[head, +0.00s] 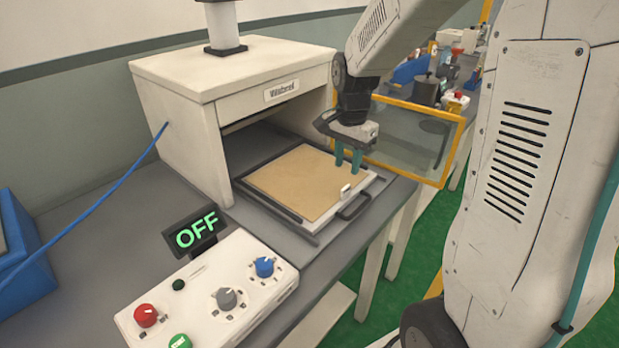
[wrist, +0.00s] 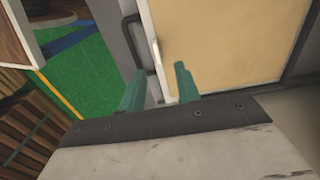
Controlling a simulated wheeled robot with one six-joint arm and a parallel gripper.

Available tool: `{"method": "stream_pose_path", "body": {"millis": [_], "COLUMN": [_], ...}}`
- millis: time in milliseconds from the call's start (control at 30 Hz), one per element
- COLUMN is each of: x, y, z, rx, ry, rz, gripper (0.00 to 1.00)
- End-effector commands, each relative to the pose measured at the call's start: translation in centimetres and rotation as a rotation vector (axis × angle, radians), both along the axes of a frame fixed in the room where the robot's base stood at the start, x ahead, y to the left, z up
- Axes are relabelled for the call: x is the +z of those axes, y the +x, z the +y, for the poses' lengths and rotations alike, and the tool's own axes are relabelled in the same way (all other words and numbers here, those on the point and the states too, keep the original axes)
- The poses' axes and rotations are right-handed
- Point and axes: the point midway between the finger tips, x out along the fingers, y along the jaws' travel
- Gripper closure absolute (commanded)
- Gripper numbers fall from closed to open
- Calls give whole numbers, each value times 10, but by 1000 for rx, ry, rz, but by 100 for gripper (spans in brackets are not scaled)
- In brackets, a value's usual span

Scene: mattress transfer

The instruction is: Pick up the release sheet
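The release sheet (head: 293,180) is a flat tan square on the pulled-out tray (head: 371,189) of the white press. In the wrist view the sheet (wrist: 225,45) fills the upper right. A small white tab (head: 345,192) stands at the sheet's front edge; it also shows in the wrist view (wrist: 156,53). My gripper (head: 347,165) has two teal fingers and hangs over the front right part of the tray. In the wrist view my gripper (wrist: 157,80) has its fingers apart with nothing between them, and the tab lies beyond the fingertips.
The white press (head: 182,90) stands behind the tray. A black handle (head: 354,207) sticks out at the tray's front. A control box (head: 210,300) with knobs and an OFF display (head: 197,232) stands at the front left. A yellow-framed clear panel (head: 405,140) stands to the right.

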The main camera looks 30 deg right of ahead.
Motion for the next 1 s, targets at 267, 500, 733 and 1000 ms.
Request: {"method": "stream_pose_path", "body": {"millis": [267,500,733,1000], "x": [-34,-65,-68,-68], "y": [-3,-4,-4,-4], "z": [0,0,1,1], "rx": [1,2,3,3], "ry": [1,1,0,0], "rz": [4,1,0,0], "gripper": [67,67,67,100]}}
